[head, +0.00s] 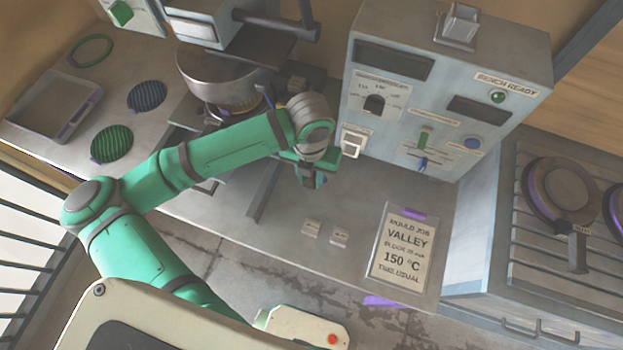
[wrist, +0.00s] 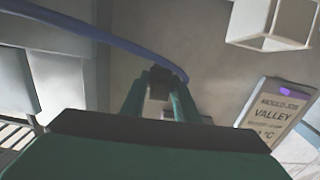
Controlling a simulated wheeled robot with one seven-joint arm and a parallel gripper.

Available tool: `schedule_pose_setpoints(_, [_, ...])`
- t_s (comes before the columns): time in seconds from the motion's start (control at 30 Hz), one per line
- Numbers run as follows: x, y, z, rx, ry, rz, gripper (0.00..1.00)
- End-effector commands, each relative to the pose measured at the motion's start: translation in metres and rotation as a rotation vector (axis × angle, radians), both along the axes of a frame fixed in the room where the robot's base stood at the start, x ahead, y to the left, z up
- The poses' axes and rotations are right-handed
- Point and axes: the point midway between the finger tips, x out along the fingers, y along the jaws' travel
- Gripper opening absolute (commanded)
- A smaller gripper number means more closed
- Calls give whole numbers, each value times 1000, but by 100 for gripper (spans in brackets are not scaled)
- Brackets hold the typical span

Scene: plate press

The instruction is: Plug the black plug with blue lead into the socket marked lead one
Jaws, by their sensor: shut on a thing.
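My gripper (head: 312,180) hangs over the bench in front of the grey control cabinet, pointing down. In the wrist view, my gripper (wrist: 160,100) is shut on the black plug (wrist: 159,84), a small dark block between the green fingers. Its blue lead (wrist: 110,38) arches in from the upper left and ends near the fingers. In the head view the plug is too small to make out for sure. I cannot read any marking for lead one. Two small pale plates (head: 312,229) lie on the bench front, with lettering too small to read.
The grey cabinet (head: 450,90) stands behind, with a white box-like fitting (head: 353,144) projecting near my gripper; it also shows in the wrist view (wrist: 274,24). A job card (head: 402,250) lies right. The press (head: 222,82) stands left.

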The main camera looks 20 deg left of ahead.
Motion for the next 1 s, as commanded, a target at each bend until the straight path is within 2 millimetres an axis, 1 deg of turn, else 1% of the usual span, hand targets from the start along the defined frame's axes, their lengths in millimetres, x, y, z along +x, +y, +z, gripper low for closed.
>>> schedule_pose_setpoints(0.27, [0, 0, 2, 1, -1, 0, 5])
schedule_pose_setpoints(1.0, [0, 0, 27, 1, -1, 0, 5])
